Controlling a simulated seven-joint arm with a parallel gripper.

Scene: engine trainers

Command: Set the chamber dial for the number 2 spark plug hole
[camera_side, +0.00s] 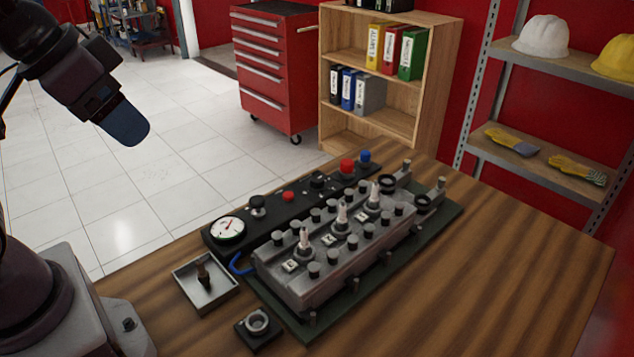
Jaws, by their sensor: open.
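The black control panel (272,214) lies along the back of the grey engine head (335,265). A round white gauge (228,229) is at its left end. A black knob (258,206) stands beside the gauge, and a smaller black dial-like knob (318,182) with faint marks sits farther right. I cannot read its setting or tell for certain which knob is the chamber dial. White spark plugs (341,216) stand upright in the head beside small white tags whose numbers are unreadable. My gripper (128,124) is open, high at upper left, far from the panel and touching nothing.
A small red button (288,196), a large red button (347,166) and a blue button (365,157) are on the panel. A metal tray (184,283) holds a dark brown piece. A black block with a metal cup (258,322) stands in front. The table's right side (500,260) is clear.

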